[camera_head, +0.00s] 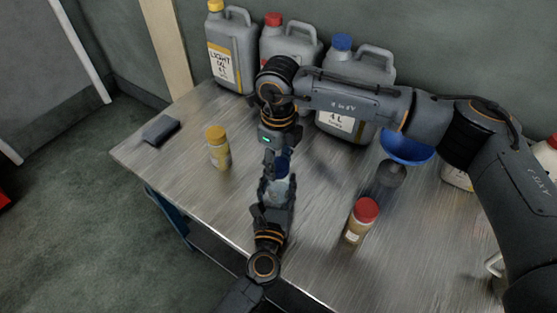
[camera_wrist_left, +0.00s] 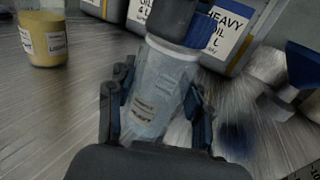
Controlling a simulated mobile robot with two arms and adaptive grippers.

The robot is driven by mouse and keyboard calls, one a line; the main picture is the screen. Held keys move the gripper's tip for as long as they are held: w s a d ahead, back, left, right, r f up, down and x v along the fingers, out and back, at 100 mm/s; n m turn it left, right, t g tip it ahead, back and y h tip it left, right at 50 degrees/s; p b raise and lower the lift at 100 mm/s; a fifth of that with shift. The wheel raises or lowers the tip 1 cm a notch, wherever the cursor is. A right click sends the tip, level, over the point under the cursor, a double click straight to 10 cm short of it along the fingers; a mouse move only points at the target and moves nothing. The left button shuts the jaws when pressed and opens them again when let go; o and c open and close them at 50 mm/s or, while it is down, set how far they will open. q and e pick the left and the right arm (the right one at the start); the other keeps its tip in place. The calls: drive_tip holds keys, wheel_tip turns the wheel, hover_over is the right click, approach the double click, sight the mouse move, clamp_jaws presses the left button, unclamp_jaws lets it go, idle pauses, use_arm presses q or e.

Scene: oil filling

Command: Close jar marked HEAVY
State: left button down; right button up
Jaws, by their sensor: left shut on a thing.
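My left gripper (camera_head: 278,193) is shut around a pale, clear jar and holds it near the table's front edge. A blue lid (camera_head: 282,167) is at the jar's mouth. My right gripper (camera_head: 277,157) reaches down from above with its fingers at the lid and appears shut on it. Whether the lid is seated on the rim is hidden. In the left wrist view dark parts cover the jar's top.
A yellow-lidded jar (camera_head: 219,150) stands left and a red-lidded jar (camera_head: 360,220) right. Grey canisters with yellow (camera_head: 232,55), red (camera_head: 290,42) and blue (camera_head: 375,70) caps line the back. A blue funnel (camera_head: 407,150) is at right. A dark block (camera_head: 160,129) lies far left.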

drive_tip(key=o, duration=0.3)
drive_tip(key=shift+o, duration=0.2)
wheel_tip(320, 180, up, 12)
idle(0.4)
use_arm(q)
drive_tip(key=shift+c, duration=2.4)
unclamp_jaws()
drive_tip(key=shift+s, duration=0.15)
